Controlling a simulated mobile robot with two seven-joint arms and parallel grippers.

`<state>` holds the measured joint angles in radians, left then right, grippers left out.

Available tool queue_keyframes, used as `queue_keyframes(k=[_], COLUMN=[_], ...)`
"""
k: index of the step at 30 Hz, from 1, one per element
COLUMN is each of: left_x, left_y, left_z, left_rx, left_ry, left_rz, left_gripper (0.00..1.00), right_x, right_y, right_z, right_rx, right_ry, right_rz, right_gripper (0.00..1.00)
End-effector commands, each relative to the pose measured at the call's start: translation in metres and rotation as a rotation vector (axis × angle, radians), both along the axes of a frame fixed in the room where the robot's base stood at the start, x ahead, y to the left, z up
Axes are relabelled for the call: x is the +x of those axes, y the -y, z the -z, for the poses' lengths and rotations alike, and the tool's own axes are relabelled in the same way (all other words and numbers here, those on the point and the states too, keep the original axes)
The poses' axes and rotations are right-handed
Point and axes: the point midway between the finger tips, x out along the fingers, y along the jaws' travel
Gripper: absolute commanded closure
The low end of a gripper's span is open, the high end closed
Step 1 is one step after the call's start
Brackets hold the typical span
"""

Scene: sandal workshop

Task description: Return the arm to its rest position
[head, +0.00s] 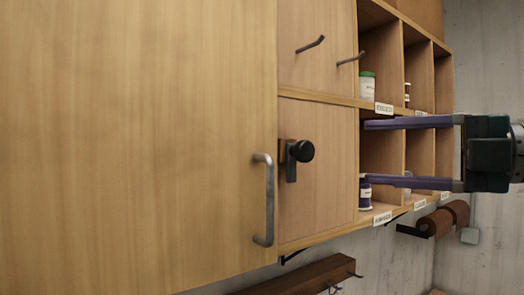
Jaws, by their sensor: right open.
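My right gripper (366,153) comes in from the right edge, level and pointing left. Its two long purple fingers are wide apart, one above the other, with nothing between them. They are in front of the open cubbies of a wooden wall cabinet (318,215). The fingertips are to the right of the cabinet's black knob (300,151) and apart from it. My left gripper is not in view.
A large wooden door (140,130) with a metal bar handle (263,200) fills the left. Cubbies hold a green-lidded jar (367,88) and a purple jar (365,193). Brown rolls (436,222) hang below right. A dark wooden rail (295,278) with hooks is underneath.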

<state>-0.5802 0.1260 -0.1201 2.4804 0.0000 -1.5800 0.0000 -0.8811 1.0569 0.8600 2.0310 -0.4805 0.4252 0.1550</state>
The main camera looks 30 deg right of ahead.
Motion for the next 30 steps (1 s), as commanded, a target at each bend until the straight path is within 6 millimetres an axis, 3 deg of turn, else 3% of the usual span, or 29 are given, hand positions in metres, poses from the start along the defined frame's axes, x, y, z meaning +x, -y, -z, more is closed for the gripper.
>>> queue_keyframes(k=[15,20,23,26,28,30], left_x=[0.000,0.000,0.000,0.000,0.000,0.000], left_y=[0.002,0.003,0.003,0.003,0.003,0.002], left_z=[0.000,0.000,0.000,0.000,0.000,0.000], left_rx=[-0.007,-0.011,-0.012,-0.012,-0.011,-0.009], left_ry=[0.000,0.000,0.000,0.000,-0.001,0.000], left_rz=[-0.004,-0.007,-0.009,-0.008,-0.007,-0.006], left_gripper=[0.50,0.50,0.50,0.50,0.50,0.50], right_x=[0.000,0.001,-0.005,-0.023,-0.042,-0.064], right_y=[0.002,0.027,0.054,0.068,0.062,0.040], right_z=[0.001,0.021,0.059,0.117,0.163,0.208], right_rx=[0.010,0.154,0.341,0.546,0.677,0.795], right_ry=[0.000,-0.018,-0.077,-0.204,-0.331,-0.491], right_rz=[0.012,0.202,0.443,0.706,0.871,1.013], right_gripper=[0.29,0.29,0.29,0.29,0.29,0.29])
